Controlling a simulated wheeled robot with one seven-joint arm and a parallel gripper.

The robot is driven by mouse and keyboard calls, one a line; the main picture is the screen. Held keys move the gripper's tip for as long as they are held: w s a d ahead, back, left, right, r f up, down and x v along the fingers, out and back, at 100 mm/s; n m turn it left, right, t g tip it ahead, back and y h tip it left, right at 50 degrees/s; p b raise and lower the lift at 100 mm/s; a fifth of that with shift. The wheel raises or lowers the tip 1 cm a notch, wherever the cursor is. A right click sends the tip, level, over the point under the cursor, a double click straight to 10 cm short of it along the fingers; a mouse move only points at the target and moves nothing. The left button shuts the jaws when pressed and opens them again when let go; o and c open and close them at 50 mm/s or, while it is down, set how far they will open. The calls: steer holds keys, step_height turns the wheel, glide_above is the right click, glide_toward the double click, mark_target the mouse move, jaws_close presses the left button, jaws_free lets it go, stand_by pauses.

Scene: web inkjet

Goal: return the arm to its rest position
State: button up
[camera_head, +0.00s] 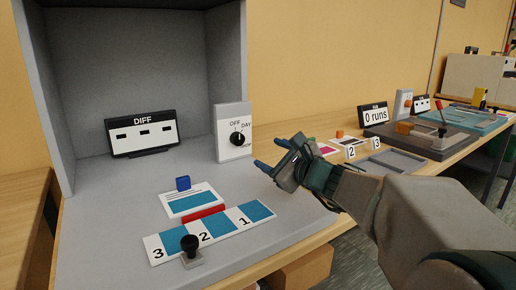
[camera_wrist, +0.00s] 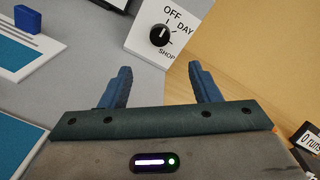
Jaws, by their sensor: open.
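My arm reaches in from the right in the head view. My gripper (camera_head: 270,156) hangs above the right side of the grey booth's floor, in front of the dial box. In the wrist view my gripper (camera_wrist: 160,85) shows two blue fingers spread apart with nothing between them. The white dial box (camera_head: 233,132), with a black knob and the words OFF, DAY and SHOP, stands just beyond the fingers. It also shows in the wrist view (camera_wrist: 142,38). My gripper appears apart from it.
The grey booth (camera_head: 90,215) holds a DIFF display (camera_head: 142,132), a card with a blue block (camera_head: 183,183), a red bar (camera_head: 203,214), a numbered strip (camera_head: 245,220) and a black-knobbed piece (camera_head: 191,250). To the right are a "0 runs" sign (camera_head: 374,115), a grey tray (camera_head: 392,160) and a machine.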

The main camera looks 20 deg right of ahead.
steer(key=shift+s, duration=0.25)
steer(key=s+a+n+g+p, duration=0.1)
steer(key=a+n+p, duration=0.1)
steer(key=s+a+r+n+g+y+p, duration=0.1)
steer(key=a+n+p, duration=0.1)
steer(key=p, duration=0.1)
steer(key=s+a+r+n+g+y+p, duration=0.1)
steer(key=s+a+n+g+p, duration=0.1)
steer(key=shift+a, duration=0.2)
steer(key=s+a+n+g+p, duration=0.1)
steer(key=s+n+p, duration=0.1)
steer(key=p, duration=0.1)
steer(key=s+a+n+g+p, duration=0.2)
steer(key=s+n+p, duration=0.1)
steer(key=s+a+n+g+h+p, duration=0.1)
steer(key=s+n+g+p, duration=0.1)
steer(key=s+n+p, duration=0.1)
steer(key=shift+s+a+r, duration=0.15)
steer(key=shift+a, duration=0.05)
steer(key=s+d+r+n+g+h+p, duration=0.2)
steer(key=s+d+n+h+p, duration=0.1)
steer(key=s+n+p, duration=0.2)
steer(key=s+d+r+n+g+h+p, duration=0.2)
steer(key=s+n+h+p, duration=0.2)
steer(key=p, duration=0.3)
steer(key=shift+s+d+n+g+p, duration=0.3)
steer(key=shift+s+d+n+p, duration=0.1)
steer(key=shift+s+n, duration=0.5)
